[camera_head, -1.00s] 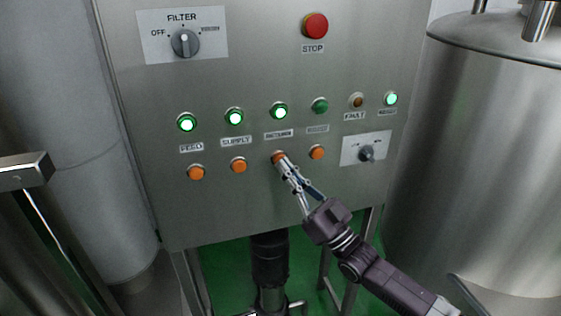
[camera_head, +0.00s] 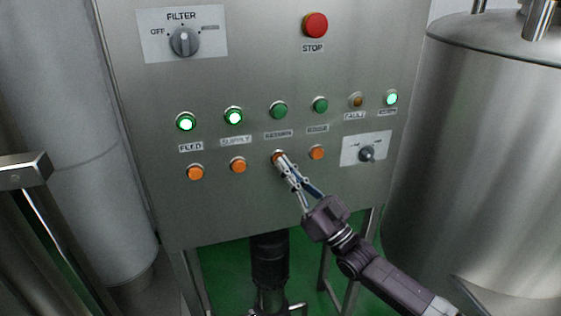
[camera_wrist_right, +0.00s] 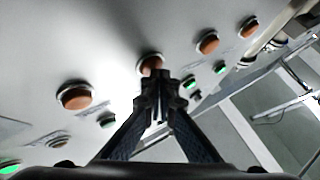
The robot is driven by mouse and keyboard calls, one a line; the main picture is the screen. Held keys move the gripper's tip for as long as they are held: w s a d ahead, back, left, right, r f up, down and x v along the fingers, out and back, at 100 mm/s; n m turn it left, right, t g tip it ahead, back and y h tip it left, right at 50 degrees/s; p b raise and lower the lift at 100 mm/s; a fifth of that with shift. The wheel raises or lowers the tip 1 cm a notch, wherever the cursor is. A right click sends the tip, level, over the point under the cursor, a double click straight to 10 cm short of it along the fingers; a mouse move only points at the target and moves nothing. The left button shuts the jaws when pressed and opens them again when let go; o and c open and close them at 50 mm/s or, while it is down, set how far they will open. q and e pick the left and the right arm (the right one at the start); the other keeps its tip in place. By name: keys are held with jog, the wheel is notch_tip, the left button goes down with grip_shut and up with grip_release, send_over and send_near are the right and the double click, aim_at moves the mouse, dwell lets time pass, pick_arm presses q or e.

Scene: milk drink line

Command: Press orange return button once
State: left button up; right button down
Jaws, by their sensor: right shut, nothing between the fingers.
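The orange return button (camera_head: 277,155) is the third in the lower row of the steel panel, under the RETURN label (camera_head: 278,133). My right gripper (camera_head: 281,160) is shut and empty, its fingertips at this button and partly covering it. In the right wrist view, the button (camera_wrist_right: 150,62) shows just beyond the closed fingertips (camera_wrist_right: 160,82); whether they touch it I cannot tell. The green return lamp (camera_head: 279,110) above the button is unlit.
Neighbouring orange buttons (camera_head: 238,166) and (camera_head: 317,153) flank the return button closely. Above are a red STOP button (camera_head: 316,25) and a FILTER knob (camera_head: 185,41). A small selector (camera_head: 367,154) sits to the right. A steel tank (camera_head: 480,160) stands right of the panel.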

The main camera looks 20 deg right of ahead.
jog(key=shift+s, duration=0.1)
jog(key=shift+s+p, duration=0.5)
jog(key=shift+s, duration=0.3)
jog(key=s+p, duration=0.2)
jog(key=s, duration=0.3)
jog(key=shift+d+p, duration=0.1)
jog(key=shift+p, duration=0.3)
